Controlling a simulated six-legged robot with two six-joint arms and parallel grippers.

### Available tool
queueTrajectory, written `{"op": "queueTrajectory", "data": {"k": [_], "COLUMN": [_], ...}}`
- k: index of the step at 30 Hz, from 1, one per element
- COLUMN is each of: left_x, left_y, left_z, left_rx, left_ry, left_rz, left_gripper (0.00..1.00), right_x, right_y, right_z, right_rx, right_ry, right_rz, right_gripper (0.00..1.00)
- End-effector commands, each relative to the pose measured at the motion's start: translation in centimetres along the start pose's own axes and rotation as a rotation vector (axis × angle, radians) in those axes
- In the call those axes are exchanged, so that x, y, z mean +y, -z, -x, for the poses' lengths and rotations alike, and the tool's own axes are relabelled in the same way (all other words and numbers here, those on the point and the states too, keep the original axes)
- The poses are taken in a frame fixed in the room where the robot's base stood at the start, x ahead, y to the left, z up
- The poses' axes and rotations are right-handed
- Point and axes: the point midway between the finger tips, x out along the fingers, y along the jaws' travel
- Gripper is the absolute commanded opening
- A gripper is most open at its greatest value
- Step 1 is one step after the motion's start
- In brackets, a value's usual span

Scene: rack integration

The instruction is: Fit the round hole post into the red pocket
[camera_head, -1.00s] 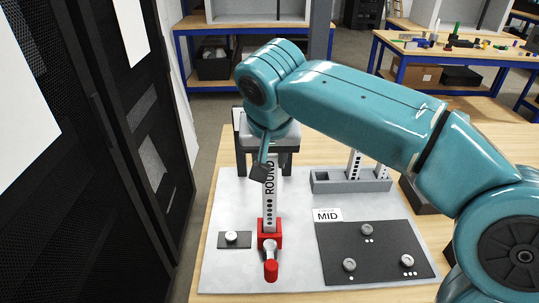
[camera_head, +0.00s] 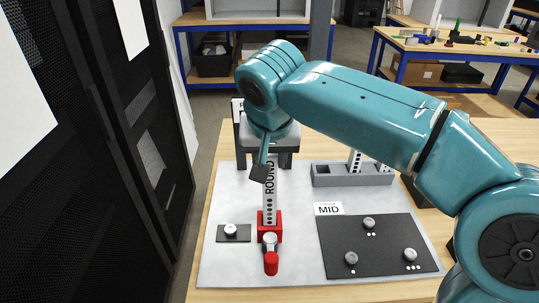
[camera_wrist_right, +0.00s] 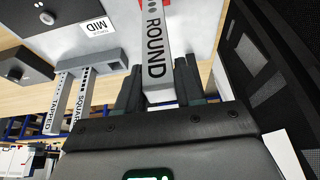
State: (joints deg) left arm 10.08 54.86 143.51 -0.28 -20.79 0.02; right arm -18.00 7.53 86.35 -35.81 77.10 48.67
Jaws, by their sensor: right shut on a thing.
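The round hole post is a white upright strip (camera_head: 270,208) with a row of dark holes and the word ROUND. Its lower end meets the red pocket (camera_head: 277,231) in the head view. I cannot tell how deep it sits. A red-tipped clamp handle (camera_head: 271,263) lies at the pocket's front. My right gripper (camera_head: 264,172) is shut on the upper part of the post. In the right wrist view the post (camera_wrist_right: 156,48) runs out between the dark fingers (camera_wrist_right: 159,88). My left gripper is not in view.
A grey holder (camera_head: 352,181) with the SQUARE (camera_wrist_right: 84,98) and TAPPED (camera_wrist_right: 58,105) posts stands behind right. A dark mat (camera_head: 375,248) with several knobs lies right, by the MID label (camera_head: 328,209). A small knob plate (camera_head: 233,233) lies left. A black rack (camera_head: 140,150) stands left.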

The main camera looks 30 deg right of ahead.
Motion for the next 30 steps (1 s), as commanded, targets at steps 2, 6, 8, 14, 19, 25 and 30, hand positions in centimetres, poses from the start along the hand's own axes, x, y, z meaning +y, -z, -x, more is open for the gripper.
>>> {"op": "queueTrajectory", "data": {"k": [2, 6, 8, 14, 19, 25, 30], "left_x": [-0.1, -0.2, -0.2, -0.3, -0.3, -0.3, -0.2], "left_y": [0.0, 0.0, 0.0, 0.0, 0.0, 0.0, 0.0], "left_z": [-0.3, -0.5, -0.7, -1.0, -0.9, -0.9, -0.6], "left_rx": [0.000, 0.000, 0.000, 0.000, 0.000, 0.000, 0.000], "left_ry": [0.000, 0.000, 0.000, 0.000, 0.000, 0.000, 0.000], "left_rz": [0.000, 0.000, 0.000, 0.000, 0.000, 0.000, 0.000], "left_gripper": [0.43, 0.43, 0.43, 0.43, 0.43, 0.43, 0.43], "right_x": [0.0, 0.0, 0.0, 0.0, 0.0, 0.0, -0.1], "right_y": [-0.1, -0.2, -0.3, -0.4, -0.4, -0.5, -0.4], "right_z": [-0.3, -0.6, -0.7, -1.1, -1.0, -1.0, 0.8], "right_rx": [0.001, 0.001, 0.001, 0.001, 0.001, -0.001, 0.002], "right_ry": [0.000, 0.000, 0.000, 0.000, 0.000, 0.000, 0.003], "right_rz": [-0.001, -0.001, -0.001, -0.001, 0.000, 0.000, 0.001], "right_gripper": [0.00, 0.00, 0.00, 0.40, 0.66, 0.66, 0.66]}}
